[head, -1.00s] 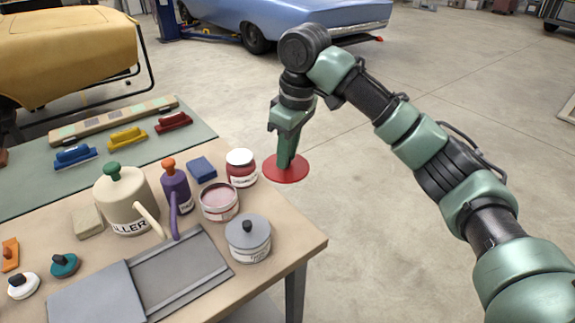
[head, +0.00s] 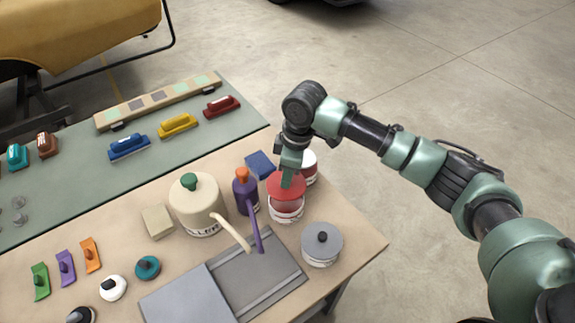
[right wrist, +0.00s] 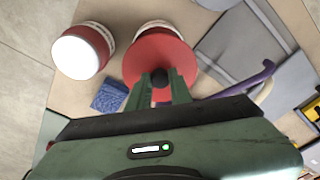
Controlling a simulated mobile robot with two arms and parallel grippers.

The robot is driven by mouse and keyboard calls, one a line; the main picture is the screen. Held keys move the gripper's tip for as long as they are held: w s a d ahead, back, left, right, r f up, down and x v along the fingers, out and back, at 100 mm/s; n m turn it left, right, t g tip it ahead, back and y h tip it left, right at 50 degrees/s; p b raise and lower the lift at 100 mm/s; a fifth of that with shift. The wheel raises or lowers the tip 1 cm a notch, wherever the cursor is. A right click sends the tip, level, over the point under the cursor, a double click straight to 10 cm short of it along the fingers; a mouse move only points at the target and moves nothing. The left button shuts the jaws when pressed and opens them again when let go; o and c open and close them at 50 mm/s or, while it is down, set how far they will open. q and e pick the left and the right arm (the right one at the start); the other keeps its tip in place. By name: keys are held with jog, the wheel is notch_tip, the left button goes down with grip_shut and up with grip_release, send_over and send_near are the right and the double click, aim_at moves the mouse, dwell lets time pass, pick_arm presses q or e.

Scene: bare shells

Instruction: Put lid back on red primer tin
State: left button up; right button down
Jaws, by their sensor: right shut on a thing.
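The red lid (head: 283,188) is a flat disc with a dark knob, seen also in the right wrist view (right wrist: 150,52). My right gripper (head: 288,181) is shut on the knob; its two fingers also show in the right wrist view (right wrist: 160,82). The red primer tin (head: 286,211) stands upright near the table's right edge, directly below the lid. The lid hides most of the tin's mouth; part of the tin shows past the lid's far edge in the right wrist view (right wrist: 155,25). I cannot tell whether lid and rim touch. My left gripper is not in view.
A white-topped red tin (head: 310,166) stands close behind, with a blue block (head: 260,164) beside it. A purple spouted bottle (head: 246,195) and cream filler can (head: 196,210) stand left. A grey-lidded tin (head: 322,246) and grey tray (head: 250,280) lie in front.

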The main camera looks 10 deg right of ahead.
jog(key=shift+f+b, duration=0.3)
jog(key=shift+f, duration=0.1)
jog(key=shift+s+d+f+b, duration=0.1)
jog(key=shift+f+b, duration=0.15)
jog(key=shift+b, duration=0.1)
notch_tip(320, 180, down, 3)
jog(key=b, duration=0.3)
jog(key=shift+f, duration=0.85)
jog(key=shift+r+p, duration=0.1)
jog(key=shift+p, duration=0.2)
jog(key=shift+f+p, duration=0.2)
jog(key=shift+p, duration=1.25)
dwell(1.3)
